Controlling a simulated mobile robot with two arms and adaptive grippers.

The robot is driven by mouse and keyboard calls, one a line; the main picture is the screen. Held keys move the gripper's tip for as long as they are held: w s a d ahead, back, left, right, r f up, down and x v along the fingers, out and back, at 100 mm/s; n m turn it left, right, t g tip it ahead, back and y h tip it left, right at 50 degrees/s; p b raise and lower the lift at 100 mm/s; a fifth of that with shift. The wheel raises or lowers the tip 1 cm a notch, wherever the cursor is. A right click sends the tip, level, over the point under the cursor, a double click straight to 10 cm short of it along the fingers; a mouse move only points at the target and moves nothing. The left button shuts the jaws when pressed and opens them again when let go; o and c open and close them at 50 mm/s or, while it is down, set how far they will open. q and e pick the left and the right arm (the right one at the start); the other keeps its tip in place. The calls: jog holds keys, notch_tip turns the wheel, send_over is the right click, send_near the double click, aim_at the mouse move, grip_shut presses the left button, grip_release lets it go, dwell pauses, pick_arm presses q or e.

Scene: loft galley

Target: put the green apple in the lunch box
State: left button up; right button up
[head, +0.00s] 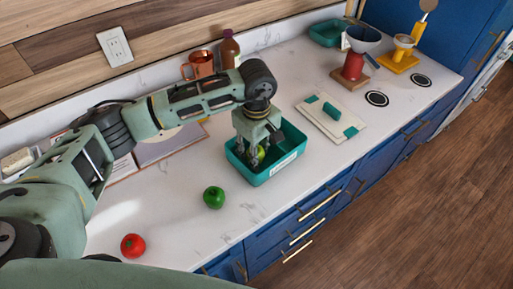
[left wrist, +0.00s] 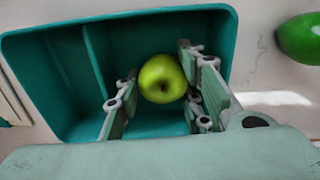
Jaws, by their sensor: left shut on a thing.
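The green apple (left wrist: 162,79) is yellow-green and sits between the fingers of my left gripper (left wrist: 160,98). In the head view the apple (head: 261,153) shows partly behind the fingers. My left gripper (head: 256,156) points down into the teal lunch box (head: 272,171) and is shut on the apple. The lunch box (left wrist: 62,27) is open, with a divider; the apple is over or in the larger compartment, on the right in the wrist view. I cannot tell whether the apple touches the floor of the box. My right gripper is not in view.
A green pepper-like item (head: 214,197) and a red tomato (head: 133,246) lie on the white counter. A white panel with teal clips (head: 331,117) lies beside the box. A copper mug (head: 201,64) and a bottle (head: 230,49) stand by the wall. The counter's front edge is near the box.

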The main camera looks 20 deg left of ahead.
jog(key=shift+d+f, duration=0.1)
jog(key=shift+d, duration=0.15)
pick_arm(q)
jog(key=shift+f, duration=0.15)
jog(key=o, duration=0.9)
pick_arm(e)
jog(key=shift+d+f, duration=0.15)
pick_arm(q)
jog(key=shift+r, duration=0.2)
notch_tip(320, 180, up, 11)
jog(key=b, duration=0.4)
jog(key=shift+r, duration=0.5)
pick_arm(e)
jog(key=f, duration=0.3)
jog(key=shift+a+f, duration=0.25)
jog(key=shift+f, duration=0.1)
